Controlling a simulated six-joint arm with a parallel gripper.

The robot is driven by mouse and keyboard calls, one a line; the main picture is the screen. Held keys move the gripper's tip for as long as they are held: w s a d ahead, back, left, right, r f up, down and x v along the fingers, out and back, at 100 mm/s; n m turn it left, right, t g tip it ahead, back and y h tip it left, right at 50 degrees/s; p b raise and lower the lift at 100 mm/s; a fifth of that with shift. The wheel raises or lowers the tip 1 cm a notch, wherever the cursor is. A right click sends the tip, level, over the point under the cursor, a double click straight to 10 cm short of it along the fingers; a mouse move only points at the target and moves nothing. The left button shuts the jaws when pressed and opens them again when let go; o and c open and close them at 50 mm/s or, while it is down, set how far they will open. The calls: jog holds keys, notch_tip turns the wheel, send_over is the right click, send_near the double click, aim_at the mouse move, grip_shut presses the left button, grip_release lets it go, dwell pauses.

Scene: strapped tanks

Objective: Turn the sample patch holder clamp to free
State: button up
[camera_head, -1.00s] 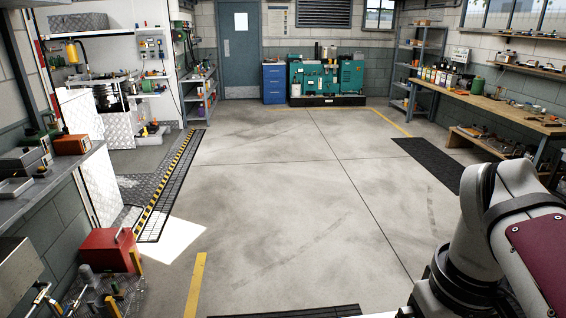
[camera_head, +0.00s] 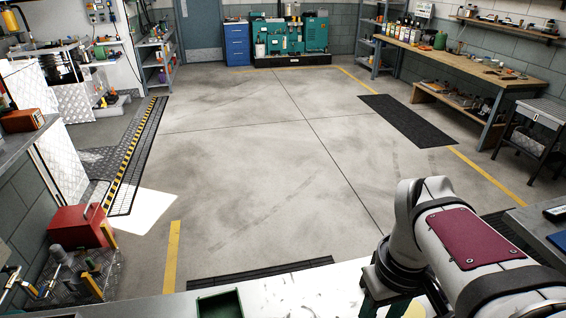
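I cannot make out the sample patch holder or its clamp in this view. My arm, white and grey with a dark red panel, reaches in from the lower right. Its end and my gripper are not in view. Below the arm, a white worktop (camera_head: 310,292) with dark marks runs along the bottom edge. A dark green tray (camera_head: 219,304) sits on its left part, cut off by the frame.
A red box (camera_head: 80,228) and a metal rack with fittings (camera_head: 75,270) stand at the left. A wooden bench (camera_head: 470,68) with bottles runs along the right wall. A green machine (camera_head: 290,38) stands at the back. The middle floor is clear.

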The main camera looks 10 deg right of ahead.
notch_tip(320, 180, down, 15)
jog(key=shift+a, duration=0.1)
grip_shut()
dwell(0.4)
